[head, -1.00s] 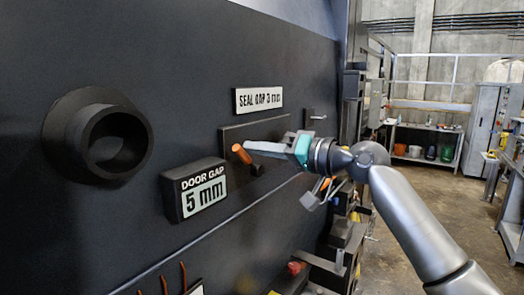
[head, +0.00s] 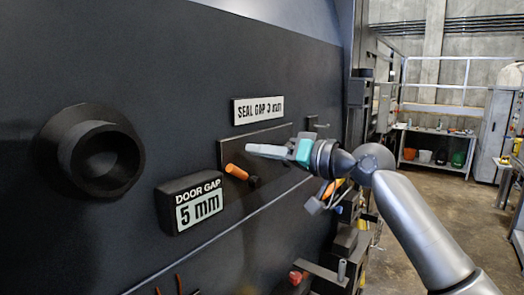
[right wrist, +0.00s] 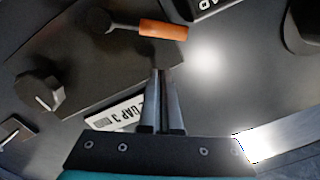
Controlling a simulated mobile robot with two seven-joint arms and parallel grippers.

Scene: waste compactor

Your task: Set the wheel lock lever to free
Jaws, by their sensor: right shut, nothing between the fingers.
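A lever with an orange handle (head: 237,172) sits on a dark plate on the black machine wall, below the seal gap sign. Its handle points left and slightly up from its black pivot (head: 254,182). In the right wrist view the orange handle (right wrist: 163,31) lies beyond the fingertips, with a gap between. No free or locked marking is readable. My right gripper (head: 250,150) is shut and empty, just above the handle in the head view; its closed fingers also show in the right wrist view (right wrist: 160,75). My left gripper is out of view.
A door gap box (head: 192,203) reading 5 mm juts out lower left of the lever. A round black hub (head: 100,155) protrudes farther left. A sign (head: 258,109) reads SEAL GAP 3 mm. A dark knob (right wrist: 40,92) shows in the right wrist view.

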